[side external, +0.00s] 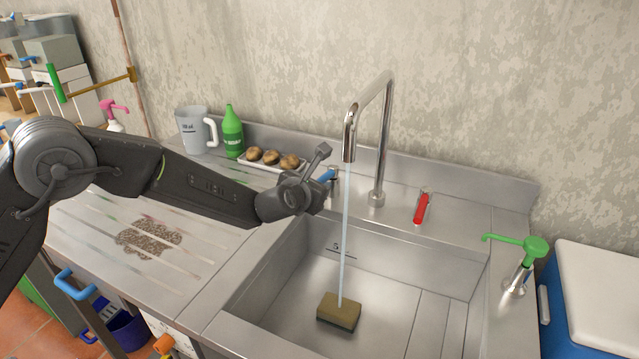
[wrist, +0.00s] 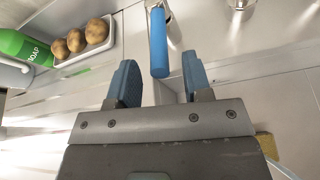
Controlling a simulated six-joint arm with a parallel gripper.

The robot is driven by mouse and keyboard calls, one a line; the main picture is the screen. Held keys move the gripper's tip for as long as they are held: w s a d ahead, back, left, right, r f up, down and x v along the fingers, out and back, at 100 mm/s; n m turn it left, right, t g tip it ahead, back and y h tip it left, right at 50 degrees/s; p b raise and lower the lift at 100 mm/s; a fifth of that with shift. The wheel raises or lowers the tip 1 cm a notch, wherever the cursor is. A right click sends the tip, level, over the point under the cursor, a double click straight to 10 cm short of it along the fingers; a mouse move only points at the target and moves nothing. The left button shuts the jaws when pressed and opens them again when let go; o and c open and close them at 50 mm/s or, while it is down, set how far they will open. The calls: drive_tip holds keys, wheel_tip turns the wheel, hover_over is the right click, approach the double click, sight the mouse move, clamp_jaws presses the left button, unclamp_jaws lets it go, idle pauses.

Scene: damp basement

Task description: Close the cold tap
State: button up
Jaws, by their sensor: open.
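The cold tap's blue lever (wrist: 158,42) shows in the wrist view just beyond my gripper (wrist: 160,80). My gripper is open, its two blue-padded fingers on either side of the lever's line, with nothing held. The lever's near end is at about the fingertips; I cannot tell if they touch. In the side view my gripper (side external: 318,190) is at the back-left of the sink and partly covers the cold tap (side external: 333,173). Water (side external: 344,230) runs from the tall spout (side external: 349,150) onto a sponge (side external: 339,312) in the basin.
The red-handled tap (side external: 421,208) stands right of the spout. A tray of potatoes (side external: 273,158), a green bottle (side external: 232,132) and a jug (side external: 193,130) stand at the back left. A green pump dispenser (side external: 522,262) is on the right rim.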

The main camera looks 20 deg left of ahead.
sight(325, 178)
drive_tip(key=shift+x, duration=1.65)
drive_tip(key=shift+c, duration=0.3)
clamp_jaws()
